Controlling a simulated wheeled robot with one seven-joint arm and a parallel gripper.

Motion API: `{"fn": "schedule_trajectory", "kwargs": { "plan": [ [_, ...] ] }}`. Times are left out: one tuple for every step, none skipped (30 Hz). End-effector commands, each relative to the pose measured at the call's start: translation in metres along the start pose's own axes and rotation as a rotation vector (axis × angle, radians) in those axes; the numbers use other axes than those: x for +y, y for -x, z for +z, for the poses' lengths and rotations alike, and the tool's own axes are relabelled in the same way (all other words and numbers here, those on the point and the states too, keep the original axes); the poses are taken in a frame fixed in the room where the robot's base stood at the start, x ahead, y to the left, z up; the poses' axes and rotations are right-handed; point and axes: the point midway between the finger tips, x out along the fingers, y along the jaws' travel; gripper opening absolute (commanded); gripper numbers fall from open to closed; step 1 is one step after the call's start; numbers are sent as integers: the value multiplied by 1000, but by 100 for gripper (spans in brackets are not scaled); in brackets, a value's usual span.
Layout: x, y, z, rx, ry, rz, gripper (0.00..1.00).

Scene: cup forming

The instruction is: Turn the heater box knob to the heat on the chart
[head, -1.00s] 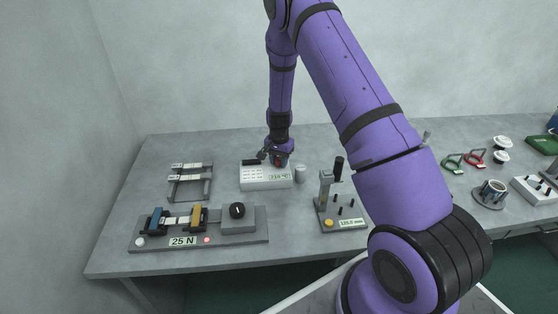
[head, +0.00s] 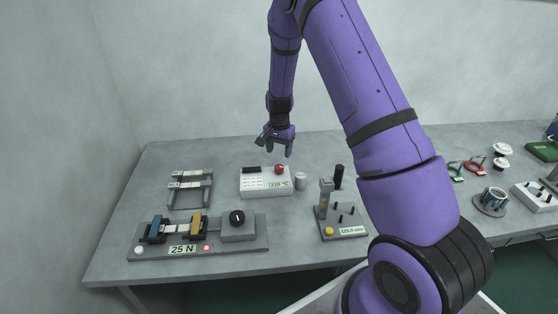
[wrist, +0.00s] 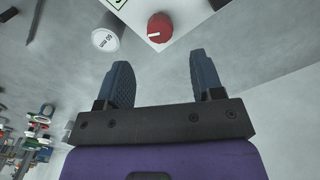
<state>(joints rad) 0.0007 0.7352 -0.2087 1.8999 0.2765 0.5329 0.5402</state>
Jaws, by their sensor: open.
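The heater box (head: 265,190) is a white box on the table, with a readout (head: 279,184) that seems to say 210 °C, though its digits are small. Its red knob (head: 280,169) sits at the back right of its top. In the wrist view the red knob (wrist: 160,27) shows a white pointer line, beyond my fingertips. My gripper (head: 279,148) is open and empty, above and behind the knob and apart from it. Both fingers (wrist: 160,75) show in the wrist view with nothing between them. I cannot make out which chart gives the heat.
A lever press (head: 341,231) stands to the right.

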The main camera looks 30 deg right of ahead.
Motion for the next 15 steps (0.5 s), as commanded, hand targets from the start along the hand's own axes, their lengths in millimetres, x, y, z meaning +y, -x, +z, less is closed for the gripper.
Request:
{"fn": "schedule_trajectory", "kwargs": {
  "plan": [
    [0,8,0,1,1,-1,61],
    [-1,11,0,0,1,-1,61],
    [-1,15,0,1,1,-1,61],
    [-1,18,0,1,1,-1,61],
    [-1,20,0,0,1,-1,61],
    [-1,22,0,0,1,-1,61],
    [-1,24,1,-1,1,0,61],
    [0,24,1,-1,1,0,61],
    [0,25,1,-1,1,0,61],
    [0,26,1,-1,1,1,61],
    [0,26,0,-1,1,1,61],
    [0,26,0,-1,1,1,61],
    [0,26,0,-1,1,1,61],
    [0,26,0,-1,1,1,61],
    [0,26,0,-1,1,1,61]
  ]
}}
